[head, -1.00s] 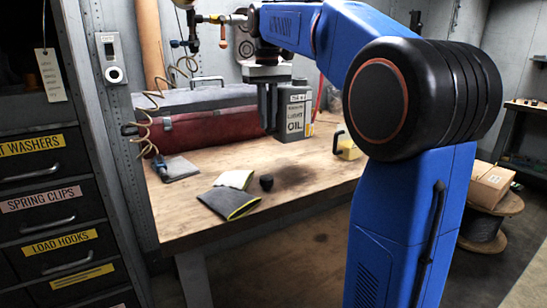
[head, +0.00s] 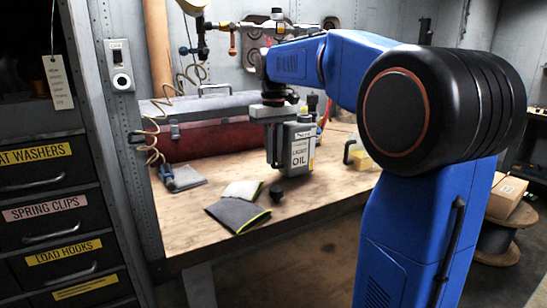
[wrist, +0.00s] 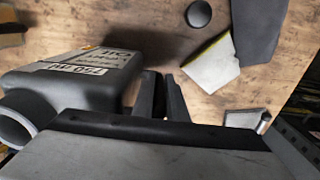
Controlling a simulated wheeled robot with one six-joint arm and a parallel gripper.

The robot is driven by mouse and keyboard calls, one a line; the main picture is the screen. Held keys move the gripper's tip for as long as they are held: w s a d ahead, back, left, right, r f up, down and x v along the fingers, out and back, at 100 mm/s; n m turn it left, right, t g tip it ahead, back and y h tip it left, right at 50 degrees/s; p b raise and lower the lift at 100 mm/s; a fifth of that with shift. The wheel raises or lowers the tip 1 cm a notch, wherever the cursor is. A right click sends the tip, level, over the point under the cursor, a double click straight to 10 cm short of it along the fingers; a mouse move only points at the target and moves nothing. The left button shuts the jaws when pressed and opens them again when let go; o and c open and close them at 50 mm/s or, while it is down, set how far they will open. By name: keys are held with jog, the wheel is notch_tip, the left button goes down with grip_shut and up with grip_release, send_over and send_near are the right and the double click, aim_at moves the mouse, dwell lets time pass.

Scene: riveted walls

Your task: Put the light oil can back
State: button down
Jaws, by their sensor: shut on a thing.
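The light oil can (head: 302,146) is a grey can with a white label reading "LIGHT OIL". It is upright over the wooden workbench (head: 325,186); I cannot tell whether its base touches the wood. My gripper (head: 274,160) points down at the can's left side and is shut on it. In the wrist view the can (wrist: 75,78) fills the left side, with its round neck at the lower left. The gripper fingers (wrist: 160,95) are close together at its edge there. The gripped part of the can is hidden.
A red and grey toolbox (head: 215,140) stands at the back of the bench. A grey cloth with yellow edging (head: 236,213), a small black knob (head: 276,192) and a hose tool (head: 180,180) lie in front. Labelled drawers (head: 45,215) are at the left.

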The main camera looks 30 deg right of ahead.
jog(key=shift+f, duration=0.55)
jog(key=c, duration=1.8)
grip_release()
jog(key=shift+f, duration=0.1)
jog(key=shift+o, duration=0.2)
notch_tip(320, 180, up, 12)
jog(key=shift+r, duration=0.15)
jog(key=shift+s, duration=0.15)
